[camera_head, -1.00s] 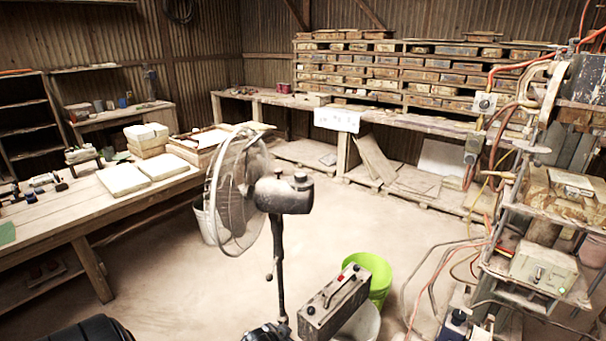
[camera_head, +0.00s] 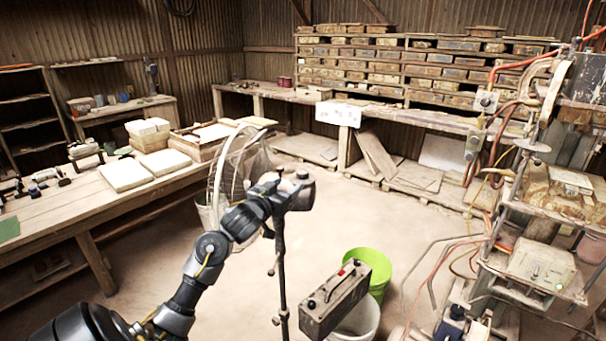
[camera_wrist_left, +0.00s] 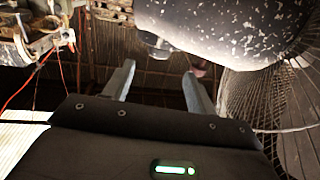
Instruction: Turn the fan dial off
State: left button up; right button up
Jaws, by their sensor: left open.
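The pedestal fan stands in the middle of the floor, its wire cage (camera_head: 222,175) facing left and its dark pole (camera_head: 281,265) below. A small knob (camera_head: 302,174) sits on top of its speckled motor housing (camera_head: 304,194). My left gripper (camera_head: 290,192) is at the housing, its fingers partly hidden there. In the left wrist view my left gripper (camera_wrist_left: 160,88) is open with nothing between its fingers. The housing (camera_wrist_left: 225,30) lies beyond the fingertips, with a dark stub (camera_wrist_left: 154,42) on it. I cannot tell whether the stub is the dial, or whether the fingers touch it.
A grey metal box (camera_head: 336,300) and a lime-green bucket (camera_head: 370,270) stand right of the pole. A workbench (camera_head: 60,220) is at left. The press rig (camera_head: 540,190) with hoses is at right.

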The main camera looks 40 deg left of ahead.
aim_at(299, 176)
pick_arm(q)
jog(key=w, duration=0.2)
jog(key=w+a+p, duration=0.1)
jog(key=w, duration=0.2)
jog(key=w+p, duration=0.1)
jog(key=w, duration=0.2)
jog(key=shift+w+a+r, duration=0.1)
jog(key=shift+w+a, duration=0.15)
jog(key=shift+w, duration=0.4)
